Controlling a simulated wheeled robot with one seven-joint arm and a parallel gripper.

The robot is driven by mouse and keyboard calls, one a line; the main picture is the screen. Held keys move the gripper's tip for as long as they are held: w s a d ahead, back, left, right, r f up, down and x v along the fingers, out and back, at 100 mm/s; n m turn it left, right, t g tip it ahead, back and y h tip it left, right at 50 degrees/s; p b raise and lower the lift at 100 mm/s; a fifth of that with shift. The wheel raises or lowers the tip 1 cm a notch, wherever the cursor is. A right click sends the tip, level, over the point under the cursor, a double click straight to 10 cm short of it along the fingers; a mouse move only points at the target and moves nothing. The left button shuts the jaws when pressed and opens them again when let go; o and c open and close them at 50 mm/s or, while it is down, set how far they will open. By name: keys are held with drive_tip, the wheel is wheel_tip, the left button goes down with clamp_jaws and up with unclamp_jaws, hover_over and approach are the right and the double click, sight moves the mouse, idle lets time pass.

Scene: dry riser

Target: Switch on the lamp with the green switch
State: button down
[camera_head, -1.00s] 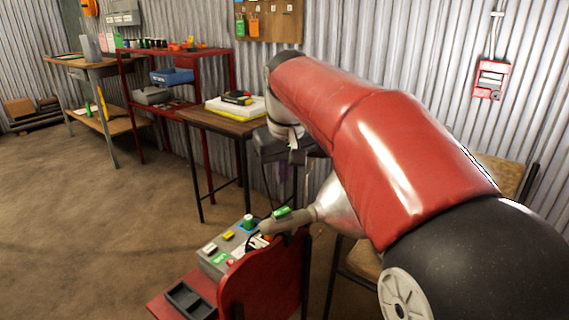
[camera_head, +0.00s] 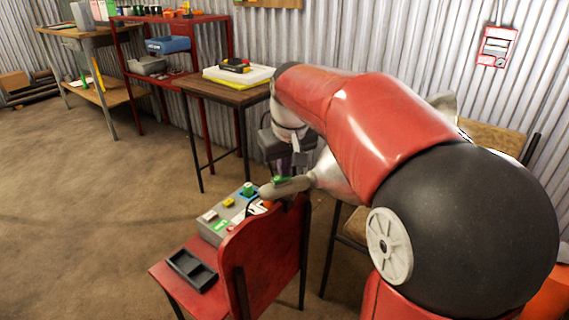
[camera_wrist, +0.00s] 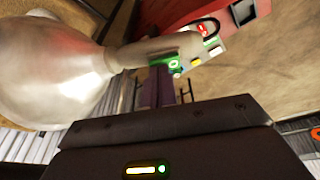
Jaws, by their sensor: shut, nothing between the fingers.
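The lamp (camera_head: 335,180) has a pale metal shade and a grey handle (camera_head: 287,188) that reaches left above the red chair. The green switch (camera_head: 281,180) sits on top of this handle. In the wrist view the lamp's shade (camera_wrist: 55,65) fills the left, and the green switch (camera_wrist: 173,63) with a white ring lies at the handle's edge. My gripper (camera_wrist: 160,72) is shut and empty, its dark fingers pointing at the switch. The tips look very near it; I cannot tell whether they touch. In the head view my gripper (camera_head: 285,162) is just above the handle, partly hidden.
A grey control box (camera_head: 215,230) with several coloured buttons and a black tray (camera_head: 191,270) lie on the red chair (camera_head: 265,255). A wooden side table (camera_head: 225,91) stands behind. A second chair (camera_head: 345,240) is partly hidden by my arm. Floor at left is clear.

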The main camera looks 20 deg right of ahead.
sight(281, 180)
drive_tip(key=shift+d+f+y, duration=0.3)
drive_tip(key=shift+f+y, duration=0.05)
drive_tip(key=shift+y, duration=0.25)
drive_tip(key=shift+f, duration=0.1)
drive_tip(key=shift+a, duration=0.2)
drive_tip(key=shift+s+a, duration=0.2)
drive_tip(key=shift+a, duration=0.55)
drive_tip(key=shift+a+r+p, duration=0.1)
drive_tip(key=shift+r+p, duration=0.25)
drive_tip(key=shift+p, duration=0.15)
drive_tip(key=r+p, duration=0.1)
drive_tip(key=r, duration=0.2)
drive_tip(key=r+p, duration=0.1)
drive_tip(key=shift+d+r+p, duration=0.25)
drive_tip(key=shift+r+p, duration=0.1)
drive_tip(key=shift+r, duration=0.05)
drive_tip(key=d+v, duration=0.1)
drive_tip(key=v, duration=0.8)
drive_tip(key=shift+d+b, duration=0.2)
drive_tip(key=shift+b, duration=0.1)
